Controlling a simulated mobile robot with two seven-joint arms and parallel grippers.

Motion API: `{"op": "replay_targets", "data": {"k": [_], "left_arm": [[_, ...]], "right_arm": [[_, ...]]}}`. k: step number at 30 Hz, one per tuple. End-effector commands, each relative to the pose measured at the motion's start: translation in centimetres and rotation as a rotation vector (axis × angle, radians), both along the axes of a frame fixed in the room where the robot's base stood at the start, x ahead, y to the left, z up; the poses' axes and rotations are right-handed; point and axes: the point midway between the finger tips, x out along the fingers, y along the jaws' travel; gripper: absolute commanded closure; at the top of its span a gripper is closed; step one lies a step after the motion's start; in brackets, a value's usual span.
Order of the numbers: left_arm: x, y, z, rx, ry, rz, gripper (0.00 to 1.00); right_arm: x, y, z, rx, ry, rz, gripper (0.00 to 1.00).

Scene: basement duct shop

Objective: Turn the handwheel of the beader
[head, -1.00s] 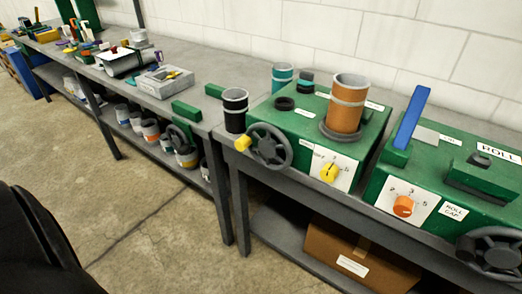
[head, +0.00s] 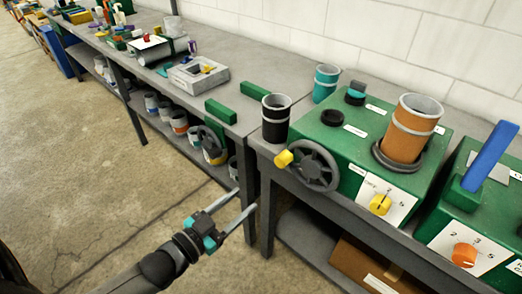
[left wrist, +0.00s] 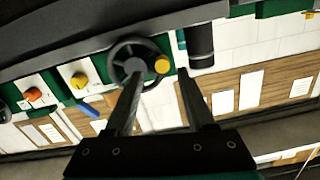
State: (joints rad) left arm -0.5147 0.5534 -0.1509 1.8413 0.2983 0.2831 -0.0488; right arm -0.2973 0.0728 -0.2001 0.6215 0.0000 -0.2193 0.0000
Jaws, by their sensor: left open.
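The dark grey handwheel (head: 316,168) is on the left front of a green machine (head: 347,150). Its yellow crank knob (head: 284,159) sticks out at the wheel's left side. My left gripper (head: 246,199) is open and empty, below and left of the wheel and apart from it, its two fingers pointing toward the bench. In the left wrist view, the handwheel (left wrist: 133,66) lies beyond the left fingertip, which overlaps its lower part. The knob (left wrist: 162,64) shows between the lines of the two fingers. My right gripper is out of view.
A black cylinder (head: 276,122) stands close behind the knob. An orange-brown duct piece (head: 408,135) sits on the machine above a yellow dial (head: 380,204). A second green machine (head: 450,205) with a blue lever is at right. The floor left of the bench is clear.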

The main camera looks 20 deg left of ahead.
Motion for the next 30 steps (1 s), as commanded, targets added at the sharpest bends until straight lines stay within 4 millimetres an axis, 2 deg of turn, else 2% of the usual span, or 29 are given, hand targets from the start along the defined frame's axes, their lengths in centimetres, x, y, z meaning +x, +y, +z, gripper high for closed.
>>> {"op": "replay_targets", "data": {"k": [1,3,6,11,30], "left_arm": [[0.0,-0.4,1.3,-0.009,-0.028,-0.015,0.46],[0.0,-0.7,2.4,-0.017,-0.051,-0.027,0.46],[0.3,-1.0,2.9,-0.022,-0.063,-0.031,0.46],[1.8,-1.5,2.9,-0.022,-0.065,-0.030,0.46],[10.7,-4.7,2.7,-0.022,-0.061,-0.029,0.46]], "right_arm": [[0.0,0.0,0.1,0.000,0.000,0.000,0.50],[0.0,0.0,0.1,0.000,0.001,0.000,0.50],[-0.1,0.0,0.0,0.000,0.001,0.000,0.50],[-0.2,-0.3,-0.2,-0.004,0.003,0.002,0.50],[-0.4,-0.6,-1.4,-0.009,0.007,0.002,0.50]]}}
